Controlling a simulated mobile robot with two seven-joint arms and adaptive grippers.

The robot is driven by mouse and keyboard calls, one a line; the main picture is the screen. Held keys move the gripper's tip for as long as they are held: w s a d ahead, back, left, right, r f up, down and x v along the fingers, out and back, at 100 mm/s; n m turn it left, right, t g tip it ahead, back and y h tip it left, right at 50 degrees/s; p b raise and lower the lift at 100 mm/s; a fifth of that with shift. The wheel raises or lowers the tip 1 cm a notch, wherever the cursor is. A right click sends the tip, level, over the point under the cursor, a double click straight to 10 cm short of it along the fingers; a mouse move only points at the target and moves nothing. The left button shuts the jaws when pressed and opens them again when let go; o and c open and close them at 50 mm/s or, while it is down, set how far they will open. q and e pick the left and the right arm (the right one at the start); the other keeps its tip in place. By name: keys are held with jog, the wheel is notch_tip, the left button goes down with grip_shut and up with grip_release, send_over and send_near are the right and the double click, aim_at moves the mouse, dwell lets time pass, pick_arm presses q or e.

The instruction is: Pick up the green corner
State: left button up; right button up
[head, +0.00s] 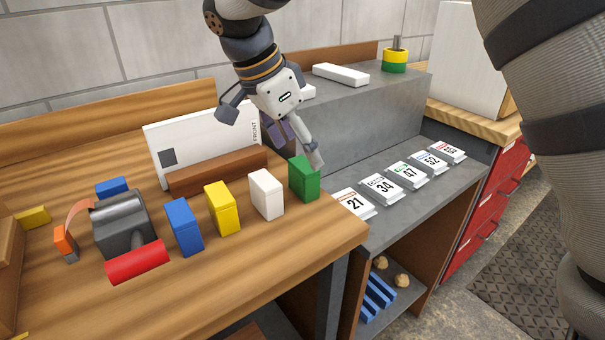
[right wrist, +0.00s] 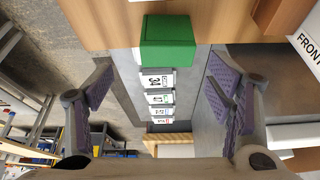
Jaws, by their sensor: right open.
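The green corner (head: 304,180) is a small upright green block at the right end of a row on the wooden table, near the table's right edge. In the right wrist view the green corner (right wrist: 167,42) shows beyond the fingers, near the top middle. My right gripper (head: 272,136) is above and behind it, its fingers spread. One finger reaches down close to the block in the head view; I cannot tell whether they touch. In the right wrist view the space between the fingers of my right gripper (right wrist: 160,88) is empty. My left gripper is not in view.
White (head: 266,194), yellow (head: 222,209) and blue (head: 184,227) blocks stand left of it. A white FRONT board (head: 195,150) rests in a brown holder (head: 217,172) behind. A tape dispenser (head: 124,228) is left. Numbered cards (head: 384,189) lie on the grey shelf at right.

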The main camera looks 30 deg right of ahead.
aim_at(303, 164)
jog(key=x, duration=0.5)
jog(key=shift+w+f, duration=0.4)
jog(key=c, duration=1)
jog(key=shift+c, duration=0.2)
jog(key=shift+r, duration=0.1)
